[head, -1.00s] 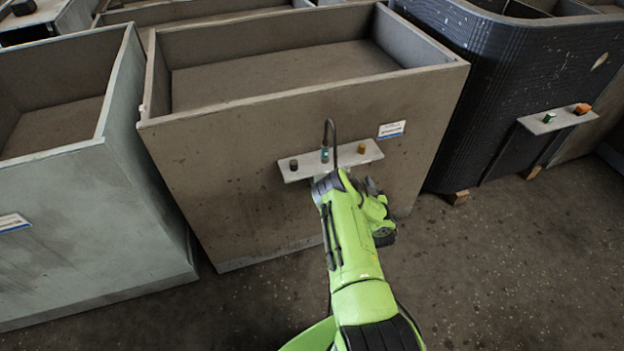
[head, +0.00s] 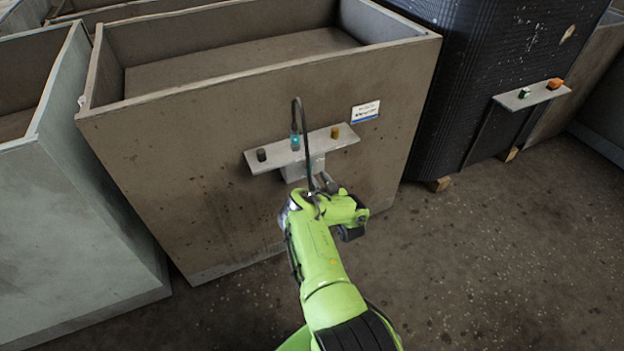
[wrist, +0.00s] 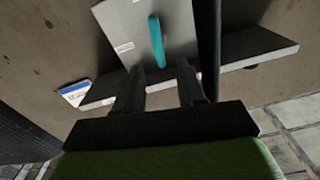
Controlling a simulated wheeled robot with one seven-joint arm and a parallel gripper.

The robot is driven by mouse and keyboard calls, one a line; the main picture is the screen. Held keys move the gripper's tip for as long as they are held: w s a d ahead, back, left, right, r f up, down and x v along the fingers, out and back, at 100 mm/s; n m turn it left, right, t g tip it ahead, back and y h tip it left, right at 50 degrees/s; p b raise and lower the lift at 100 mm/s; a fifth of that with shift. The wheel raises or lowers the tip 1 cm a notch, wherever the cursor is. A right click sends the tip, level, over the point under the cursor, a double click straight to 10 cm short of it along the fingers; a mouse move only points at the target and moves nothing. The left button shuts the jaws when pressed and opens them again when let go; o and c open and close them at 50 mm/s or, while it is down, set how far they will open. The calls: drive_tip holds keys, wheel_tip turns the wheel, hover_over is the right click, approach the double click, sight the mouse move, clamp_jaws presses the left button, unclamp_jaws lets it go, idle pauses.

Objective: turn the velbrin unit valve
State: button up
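A teal lever handle (wrist: 156,42) stands out on a grey box face (wrist: 174,22) in the wrist view. In the head view, a small teal part (head: 295,142) shows at the middle of a grey shelf (head: 318,146) on a brown bin. My gripper (wrist: 160,70) is open, its two dark fingers apart. In the wrist view the handle's near end appears in line with the gap between the fingertips. I cannot tell whether they touch it. In the head view my arm's end is just below the shelf, and the fingers are hard to make out.
A label (head: 365,111), too small to read, is on the brown bin (head: 180,150). A black ribbed tank (head: 470,90) with another shelf (head: 530,97) stands at right. The floor at right is clear.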

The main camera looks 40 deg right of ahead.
sight(311, 168)
drive_tip(key=b+x, duration=0.2)
drive_tip(key=x, duration=0.3)
drive_tip(key=shift+b, duration=0.4)
clamp_jaws()
